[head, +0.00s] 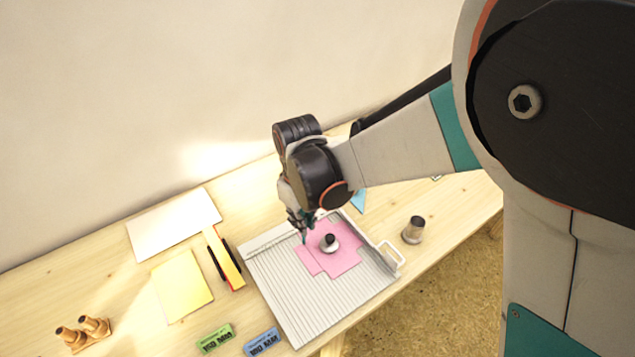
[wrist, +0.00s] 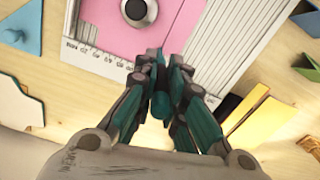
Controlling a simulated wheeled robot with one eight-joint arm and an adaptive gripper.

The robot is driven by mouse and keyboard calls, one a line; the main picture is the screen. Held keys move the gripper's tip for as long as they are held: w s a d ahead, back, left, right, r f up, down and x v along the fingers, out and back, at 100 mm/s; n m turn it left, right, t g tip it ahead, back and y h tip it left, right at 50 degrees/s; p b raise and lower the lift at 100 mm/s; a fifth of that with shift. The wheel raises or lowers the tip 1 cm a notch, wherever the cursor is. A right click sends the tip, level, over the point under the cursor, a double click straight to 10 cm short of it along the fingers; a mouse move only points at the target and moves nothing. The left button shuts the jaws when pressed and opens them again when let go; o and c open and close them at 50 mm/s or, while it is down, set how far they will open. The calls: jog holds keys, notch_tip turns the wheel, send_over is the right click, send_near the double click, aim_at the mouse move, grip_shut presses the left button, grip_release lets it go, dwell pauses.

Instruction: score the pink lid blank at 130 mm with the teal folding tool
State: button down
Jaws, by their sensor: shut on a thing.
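The pink lid blank (head: 343,264) lies flat on the grooved grey scoring board (head: 283,305). It also shows in the wrist view (wrist: 98,27), beside a numbered scale (wrist: 92,56) on the board's edge. A round metal weight with a black knob (head: 329,242) sits on the blank. My gripper (head: 303,222) is over the board's far edge, by the blank. In the wrist view my gripper (wrist: 165,72) is shut on the teal folding tool (wrist: 162,105), mostly hidden between the fingers. I cannot tell whether its tip touches the blank.
A blue triangle (head: 358,201) lies behind.

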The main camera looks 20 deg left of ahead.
jog(key=shift+r+p, duration=1.7)
jog(key=shift+r, duration=0.85)
